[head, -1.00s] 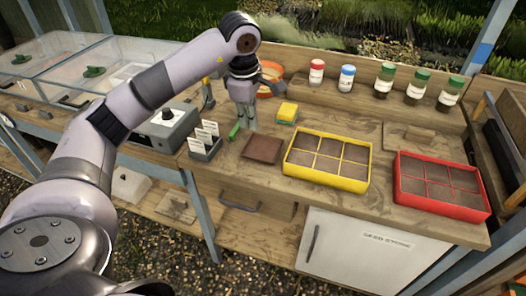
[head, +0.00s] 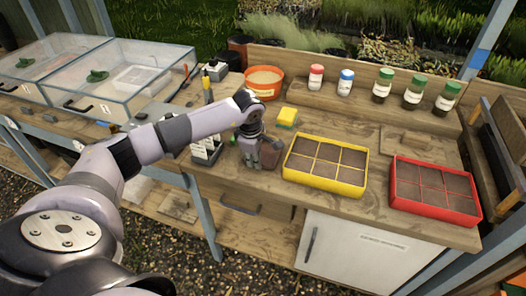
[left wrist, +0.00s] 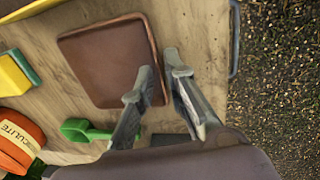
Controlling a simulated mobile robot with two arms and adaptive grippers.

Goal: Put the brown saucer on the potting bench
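The brown saucer (head: 271,153) is square and lies on the wooden potting bench (head: 222,185), between the label holder and the yellow tray. My left gripper (head: 251,160) is low over its left part and hides some of it in the head view. The left wrist view shows most of the saucer (left wrist: 100,62), lying flat. There my left gripper's fingertips (left wrist: 159,66) are apart, one over the saucer's inside and one beyond its rim. The rim runs between them; firm contact is not visible. My right gripper is in neither view.
A yellow tray (head: 326,187) and red tray (head: 435,209) stand to the right. A sponge (head: 287,118), an orange tub (head: 263,91) and the label holder (head: 205,156) are close by. A green scoop (left wrist: 85,131) lies beside the saucer. Several jars line the back shelf.

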